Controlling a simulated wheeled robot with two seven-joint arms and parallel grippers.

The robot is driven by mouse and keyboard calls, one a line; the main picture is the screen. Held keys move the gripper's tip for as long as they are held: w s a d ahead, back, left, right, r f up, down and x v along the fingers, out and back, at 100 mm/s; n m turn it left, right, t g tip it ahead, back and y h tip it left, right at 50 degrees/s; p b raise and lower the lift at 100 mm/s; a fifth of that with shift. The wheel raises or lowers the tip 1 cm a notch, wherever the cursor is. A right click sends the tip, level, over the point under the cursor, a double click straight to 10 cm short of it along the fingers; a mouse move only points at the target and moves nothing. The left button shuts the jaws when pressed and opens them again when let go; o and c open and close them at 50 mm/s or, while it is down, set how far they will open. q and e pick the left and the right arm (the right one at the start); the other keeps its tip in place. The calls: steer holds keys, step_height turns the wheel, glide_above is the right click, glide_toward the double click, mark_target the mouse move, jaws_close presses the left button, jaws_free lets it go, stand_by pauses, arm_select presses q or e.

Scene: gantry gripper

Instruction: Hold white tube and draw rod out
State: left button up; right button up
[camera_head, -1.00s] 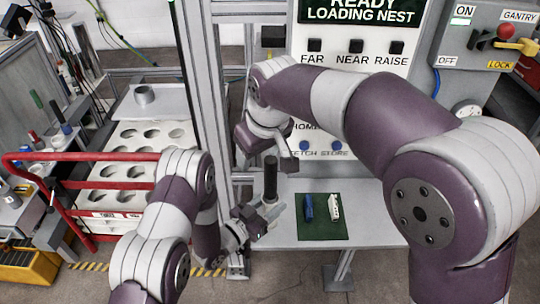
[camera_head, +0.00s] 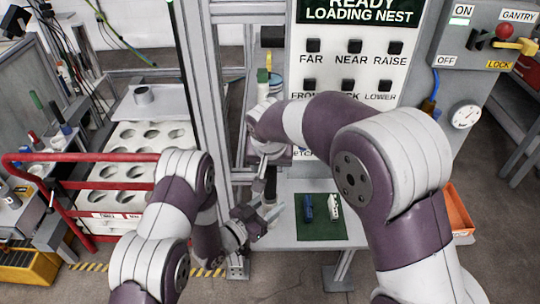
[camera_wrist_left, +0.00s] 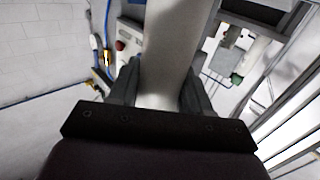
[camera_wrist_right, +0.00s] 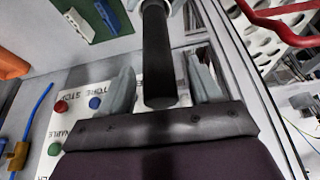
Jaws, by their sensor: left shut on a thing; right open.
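The white tube (camera_wrist_left: 172,45) fills the space between the fingers of my left gripper (camera_wrist_left: 163,82) in the left wrist view. My left gripper (camera_head: 258,214) is shut on it beside the table in the head view. The black rod (camera_wrist_right: 158,55) sticks out of the tube, roughly upright; part of it shows in the head view (camera_head: 271,184). My right gripper (camera_wrist_right: 160,72) is open with a finger on each side of the rod, gaps showing on both sides. The rod's free end lies close to the right palm. The rod's far end is hidden inside the tube.
A dark green mat (camera_head: 320,232) with a blue piece (camera_head: 308,207) and a white piece (camera_head: 334,206) lies on the table right of the grippers. A button panel (camera_head: 352,65) stands behind. Metal posts and a red rail (camera_head: 85,156) are on the left.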

steer(key=shift+w+f, duration=0.15)
steer(key=shift+f, duration=0.1)
jaws_close()
steer(key=shift+r, duration=1.55)
steer(key=shift+r, duration=0.1)
steer(key=shift+r, duration=1.4)
steer(key=shift+r, duration=1.5)
